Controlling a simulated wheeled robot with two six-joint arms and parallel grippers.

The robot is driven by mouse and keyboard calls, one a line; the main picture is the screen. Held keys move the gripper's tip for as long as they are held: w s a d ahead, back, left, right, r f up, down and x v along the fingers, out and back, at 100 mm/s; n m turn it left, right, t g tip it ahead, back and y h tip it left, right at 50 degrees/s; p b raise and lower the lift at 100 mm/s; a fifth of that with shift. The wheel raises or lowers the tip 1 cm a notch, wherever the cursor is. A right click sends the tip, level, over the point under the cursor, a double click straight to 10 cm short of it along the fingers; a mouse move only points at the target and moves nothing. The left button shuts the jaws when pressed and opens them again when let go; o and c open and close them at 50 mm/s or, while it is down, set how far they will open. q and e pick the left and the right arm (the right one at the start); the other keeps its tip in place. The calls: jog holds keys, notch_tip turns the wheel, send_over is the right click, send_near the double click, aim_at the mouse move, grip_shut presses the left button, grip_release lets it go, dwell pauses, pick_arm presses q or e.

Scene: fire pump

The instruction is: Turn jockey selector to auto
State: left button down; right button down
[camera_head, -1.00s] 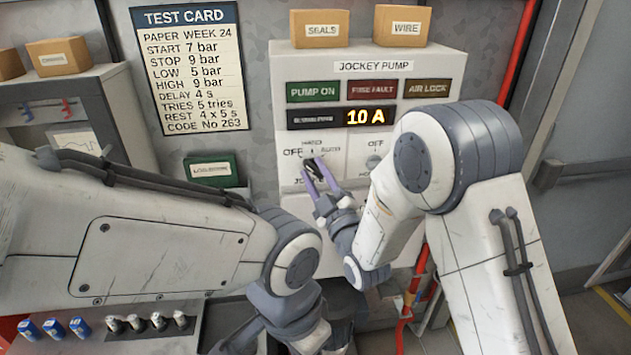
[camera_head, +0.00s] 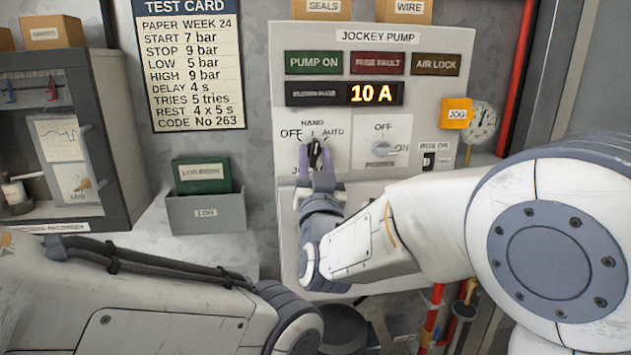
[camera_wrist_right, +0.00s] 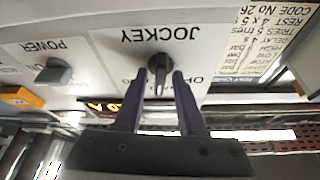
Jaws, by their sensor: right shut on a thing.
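The jockey selector (camera_head: 315,150) is a dark knob on the pale jockey pump panel (camera_head: 375,75), with OFF marked left, HAND above and AUTO right. My right gripper (camera_head: 317,165) comes up from below, its purple fingers shut on the selector's handle, partly hiding it in the head view. In the upside-down right wrist view, the selector (camera_wrist_right: 159,64) lies between the fingertips of the gripper (camera_wrist_right: 161,78), its handle about vertical. Which mark it points to is hard to tell. My left arm crosses the lower left; its gripper is outside the view.
A second knob (camera_head: 382,149) marked OFF and ON sits right of the selector. An orange JOG box (camera_head: 457,112) and a gauge (camera_head: 482,122) are further right. A grey log holder (camera_head: 207,213) and a recorder cabinet (camera_head: 118,130) stand left.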

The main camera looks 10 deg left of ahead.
jog(key=m+h+b, duration=0.1)
jog(key=m, duration=0.1)
jog(key=m+h+b, duration=0.1)
jog(key=m+b, duration=0.1)
jog(key=m, duration=0.1)
jog(key=shift+a+f+h, duration=0.1)
jog(key=shift+f+h, duration=0.1)
jog(key=shift+h, duration=0.1)
jog(key=m+h+b, duration=0.1)
jog(key=m+b, duration=0.1)
jog(key=m, duration=0.1)
jog(key=shift+r+g+h, duration=0.1)
jog(key=shift+g+h, duration=0.2)
jog(key=shift+r+m+h+b, duration=0.1)
jog(key=shift+m+h+b, duration=0.35)
jog(key=shift+m, duration=0.95)
jog(key=shift+m+g, duration=0.3)
jog(key=c, duration=0.9)
grip_release()
jog(key=shift+o, duration=0.2)
jog(key=shift+s, duration=0.1)
